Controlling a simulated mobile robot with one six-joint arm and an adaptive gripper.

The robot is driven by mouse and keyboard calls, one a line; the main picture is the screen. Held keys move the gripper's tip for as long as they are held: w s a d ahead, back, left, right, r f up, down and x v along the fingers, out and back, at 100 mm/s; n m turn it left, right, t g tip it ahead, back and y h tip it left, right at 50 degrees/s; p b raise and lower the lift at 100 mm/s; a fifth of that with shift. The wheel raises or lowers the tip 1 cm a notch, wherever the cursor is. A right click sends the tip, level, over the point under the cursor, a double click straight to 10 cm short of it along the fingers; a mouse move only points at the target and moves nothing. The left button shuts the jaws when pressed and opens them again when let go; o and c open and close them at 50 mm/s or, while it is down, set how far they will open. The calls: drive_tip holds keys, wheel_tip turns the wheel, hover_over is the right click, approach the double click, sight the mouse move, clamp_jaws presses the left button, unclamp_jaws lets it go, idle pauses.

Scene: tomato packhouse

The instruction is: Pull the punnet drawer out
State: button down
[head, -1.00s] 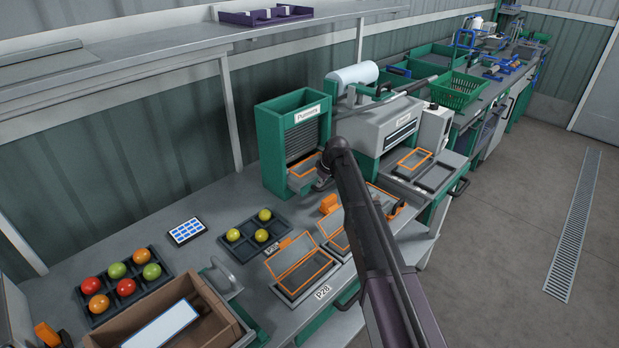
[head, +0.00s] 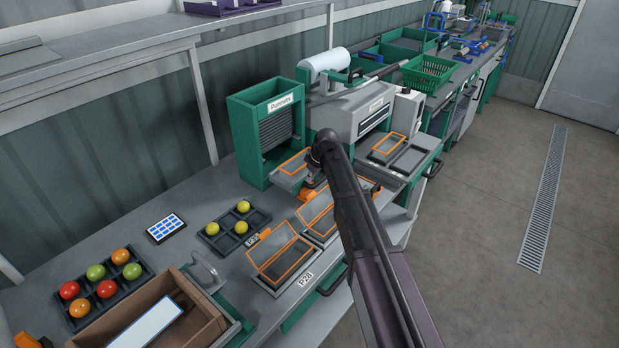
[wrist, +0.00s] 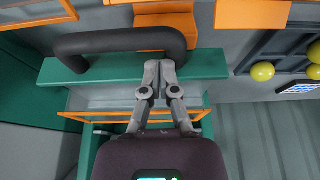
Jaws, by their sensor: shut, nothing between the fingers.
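The punnet drawer (head: 289,172) stands out from the foot of the green cabinet labelled "Punnets" (head: 243,145), with an orange-rimmed punnet in it. In the wrist view, its green front (wrist: 205,66) carries a black arched handle (wrist: 115,42), and an orange rim shows between that front and the cabinet. My gripper (wrist: 159,66) is shut and empty, with its fingertips over the green front by the handle's right end. I cannot tell whether they touch. In the head view, my arm hides most of the gripper and the handle.
Orange-rimmed punnets (head: 282,262) lie on the bench in front of the drawer. A grey machine (head: 350,115) stands right of the cabinet. The floor at right is clear.

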drive_tip(key=p+v, duration=0.8)
drive_tip(key=v, duration=0.1)
idle(0.3)
idle(0.4)
drive_tip(key=s+d+m+g+h, duration=0.1)
drive_tip(key=s+d+m, duration=0.4)
drive_tip(key=s, duration=1)
drive_tip(key=s+d+m+g+h, duration=0.1)
drive_tip(key=s+d+m, duration=0.4)
drive_tip(key=s+d, duration=0.7)
drive_tip(key=s+f+h, duration=0.1)
drive_tip(key=s, duration=0.2)
